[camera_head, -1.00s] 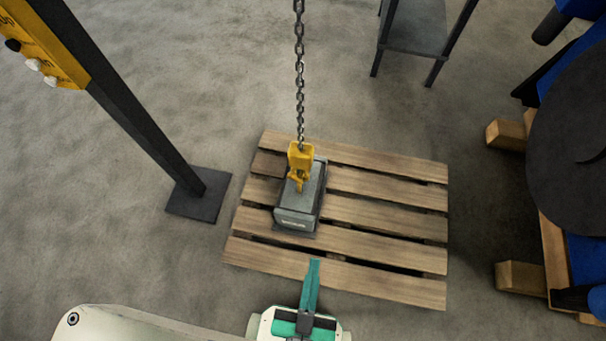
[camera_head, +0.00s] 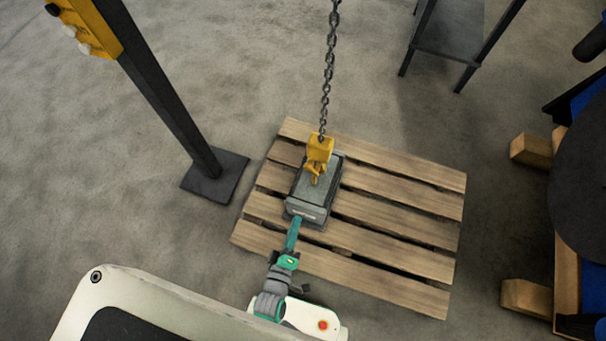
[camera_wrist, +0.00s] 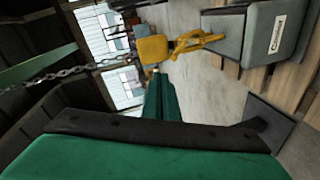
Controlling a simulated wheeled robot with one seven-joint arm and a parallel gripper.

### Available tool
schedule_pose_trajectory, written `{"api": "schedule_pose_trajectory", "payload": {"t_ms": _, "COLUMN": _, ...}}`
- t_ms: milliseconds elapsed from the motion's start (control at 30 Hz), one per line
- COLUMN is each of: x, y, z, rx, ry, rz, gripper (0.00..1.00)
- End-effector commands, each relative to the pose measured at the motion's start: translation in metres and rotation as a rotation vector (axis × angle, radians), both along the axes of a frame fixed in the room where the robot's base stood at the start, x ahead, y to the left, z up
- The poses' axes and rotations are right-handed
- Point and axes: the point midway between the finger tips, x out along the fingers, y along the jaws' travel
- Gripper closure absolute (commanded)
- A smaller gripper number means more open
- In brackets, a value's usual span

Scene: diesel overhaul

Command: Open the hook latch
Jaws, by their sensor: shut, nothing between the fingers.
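The yellow hook (camera_head: 318,163) hangs from a chain (camera_head: 328,75) above a grey metal block (camera_head: 306,208) on the pallet. In the wrist view the hook (camera_wrist: 188,44) lies beyond my fingers, with its curved end next to the grey block (camera_wrist: 262,36). The latch itself is too small to tell apart from the hook. My gripper (camera_head: 295,222) is shut and empty, in front of the block's near end in the head view and below the hook. In the wrist view its green fingers (camera_wrist: 161,85) are together and apart from the hook.
The wooden pallet (camera_head: 400,225) carries the block. A dark post with a yellow control box (camera_head: 85,25) stands at left on a base plate (camera_head: 215,178). A grey stand (camera_head: 445,35) is at the back, and a blue machine on wooden supports (camera_head: 530,150) is at right.

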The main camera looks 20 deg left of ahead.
Motion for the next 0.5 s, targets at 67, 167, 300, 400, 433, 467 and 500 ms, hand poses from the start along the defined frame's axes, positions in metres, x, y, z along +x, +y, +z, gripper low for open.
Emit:
{"api": "schedule_pose_trajectory", "payload": {"t_ms": 67, "x": 0.032, "y": 0.015, "z": -0.027, "rx": -0.2, "ry": -0.019, "rz": 0.067, "gripper": 1.0}}
{"api": "schedule_pose_trajectory", "payload": {"t_ms": 167, "x": 0.064, "y": 0.031, "z": -0.056, "rx": -0.45, "ry": -0.046, "rz": 0.159, "gripper": 1.0}}
{"api": "schedule_pose_trajectory", "payload": {"t_ms": 300, "x": 0.099, "y": 0.045, "z": -0.087, "rx": -0.739, "ry": -0.083, "rz": 0.271, "gripper": 1.0}}
{"api": "schedule_pose_trajectory", "payload": {"t_ms": 400, "x": 0.115, "y": 0.049, "z": -0.102, "rx": -0.879, "ry": -0.106, "rz": 0.326, "gripper": 1.0}}
{"api": "schedule_pose_trajectory", "payload": {"t_ms": 433, "x": 0.118, "y": 0.051, "z": -0.105, "rx": -0.91, "ry": -0.111, "rz": 0.339, "gripper": 1.0}}
{"api": "schedule_pose_trajectory", "payload": {"t_ms": 467, "x": 0.12, "y": 0.051, "z": -0.107, "rx": -0.935, "ry": -0.115, "rz": 0.349, "gripper": 1.0}}
{"api": "schedule_pose_trajectory", "payload": {"t_ms": 500, "x": 0.123, "y": 0.052, "z": -0.11, "rx": -0.961, "ry": -0.118, "rz": 0.36, "gripper": 1.0}}
